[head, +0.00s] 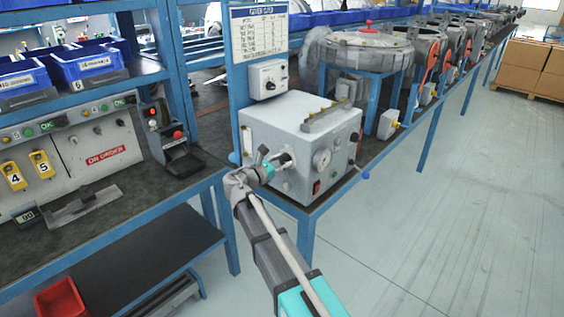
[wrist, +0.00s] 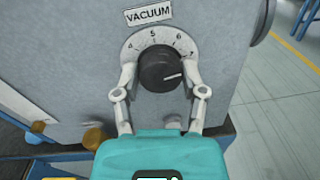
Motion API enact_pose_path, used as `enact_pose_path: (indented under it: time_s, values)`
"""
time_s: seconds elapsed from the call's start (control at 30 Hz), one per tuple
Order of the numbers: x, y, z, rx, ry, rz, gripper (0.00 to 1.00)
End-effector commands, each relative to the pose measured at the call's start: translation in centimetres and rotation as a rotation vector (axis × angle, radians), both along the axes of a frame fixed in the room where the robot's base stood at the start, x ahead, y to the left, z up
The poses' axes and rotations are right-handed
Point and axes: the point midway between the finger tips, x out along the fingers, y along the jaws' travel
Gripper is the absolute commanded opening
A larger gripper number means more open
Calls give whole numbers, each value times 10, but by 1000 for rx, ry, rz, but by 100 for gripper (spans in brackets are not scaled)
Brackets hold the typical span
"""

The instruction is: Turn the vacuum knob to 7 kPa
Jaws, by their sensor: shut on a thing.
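The vacuum knob (wrist: 158,69) is black and round, on the grey face of a box under a "VACUUM" label (wrist: 148,14). My gripper (wrist: 161,76) is shut on it, one finger at each side. The knob's white line points right and slightly up. A pale dial (wrist: 141,40) around it shows 4, 5 and 6 across the top, and a figure at the upper right that looks like 7. The line sits below that figure. In the head view, my gripper (head: 275,163) is at the front of the grey box (head: 255,128) and hides most of the knob.
A round gauge (head: 321,160) and a red switch (head: 317,187) are on the box face right of my gripper. Brass fittings (wrist: 94,137) sit low left in the wrist view. A small control box (head: 268,78) hangs above. The floor (head: 420,240) at right is clear.

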Motion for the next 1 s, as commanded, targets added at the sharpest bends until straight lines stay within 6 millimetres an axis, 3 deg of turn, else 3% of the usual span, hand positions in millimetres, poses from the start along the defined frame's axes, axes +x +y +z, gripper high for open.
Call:
enact_pose_path:
  time_s: [0.13, 0.17, 0.33, 1.0]
  values:
    - [0, 0, 0, -1, 1, 1, 7]
    - [0, 0, 0, -1, 1, 1, 58]
    - [0, 0, 0, -2, 1, 1, 89]
    - [-9, 8, 0, -2, 1, 2, 89]
